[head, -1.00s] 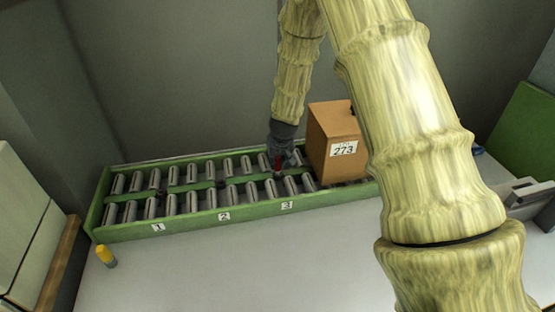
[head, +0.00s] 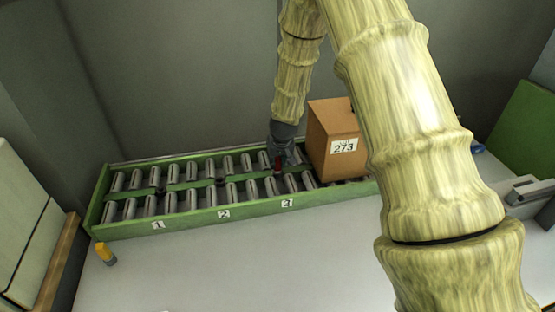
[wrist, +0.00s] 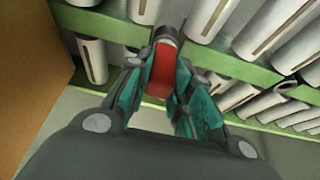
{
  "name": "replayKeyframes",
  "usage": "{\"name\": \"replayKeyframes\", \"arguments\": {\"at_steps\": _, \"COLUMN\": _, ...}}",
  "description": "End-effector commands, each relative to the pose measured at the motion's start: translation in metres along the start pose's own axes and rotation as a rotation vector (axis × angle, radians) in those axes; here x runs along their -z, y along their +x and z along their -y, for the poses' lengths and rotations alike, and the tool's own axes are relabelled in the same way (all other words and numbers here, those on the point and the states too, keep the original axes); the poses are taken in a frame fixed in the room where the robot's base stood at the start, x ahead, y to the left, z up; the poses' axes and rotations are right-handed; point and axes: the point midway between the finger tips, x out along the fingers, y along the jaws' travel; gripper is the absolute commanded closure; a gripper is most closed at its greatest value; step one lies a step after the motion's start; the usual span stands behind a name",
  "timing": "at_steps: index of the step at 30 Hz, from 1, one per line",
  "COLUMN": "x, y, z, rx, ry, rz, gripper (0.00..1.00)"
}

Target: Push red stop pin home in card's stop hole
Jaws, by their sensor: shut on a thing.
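My gripper (head: 279,158) is shut on the red stop pin (head: 278,168) over the green middle rail of the roller conveyor, near label 3 (head: 287,203). In the wrist view the red pin (wrist: 161,75) shows between the teal-padded fingers (wrist: 158,95). Its far end meets a dark grey collar (wrist: 166,36) at the green rail. I cannot tell how deep the pin sits. Two dark stop holes (head: 160,190) (head: 220,182) show along the rail near labels 1 (head: 158,225) and 2 (head: 223,214). The card's writing is not readable in these views.
A cardboard box (head: 335,140) marked 273 stands on the rollers just right of my gripper. Grey rollers (head: 190,200) to the left are bare. A yellow-topped grey peg (head: 105,253) stands by the conveyor's near left corner. The pale surface in front is mostly clear.

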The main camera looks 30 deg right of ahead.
Motion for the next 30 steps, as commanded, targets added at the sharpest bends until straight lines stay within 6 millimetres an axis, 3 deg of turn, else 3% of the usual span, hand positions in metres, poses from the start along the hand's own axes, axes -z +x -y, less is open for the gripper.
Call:
{"name": "replayKeyframes", "arguments": {"at_steps": 2, "x": 0.000, "y": 0.001, "z": 0.000, "rx": 0.000, "ry": 0.000, "rz": -0.001, "gripper": 1.00}}
{"name": "replayKeyframes", "arguments": {"at_steps": 3, "x": 0.000, "y": 0.001, "z": 0.000, "rx": 0.000, "ry": 0.000, "rz": -0.001, "gripper": 0.76}}
{"name": "replayKeyframes", "arguments": {"at_steps": 7, "x": 0.000, "y": 0.001, "z": 0.000, "rx": 0.000, "ry": 0.000, "rz": -0.001, "gripper": 0.52}}
{"name": "replayKeyframes", "arguments": {"at_steps": 20, "x": 0.000, "y": -0.005, "z": 0.000, "rx": 0.000, "ry": 0.000, "rz": -0.001, "gripper": 0.52}}
{"name": "replayKeyframes", "arguments": {"at_steps": 30, "x": 0.001, "y": -0.050, "z": 0.001, "rx": 0.001, "ry": -0.001, "rz": -0.003, "gripper": 0.52}}
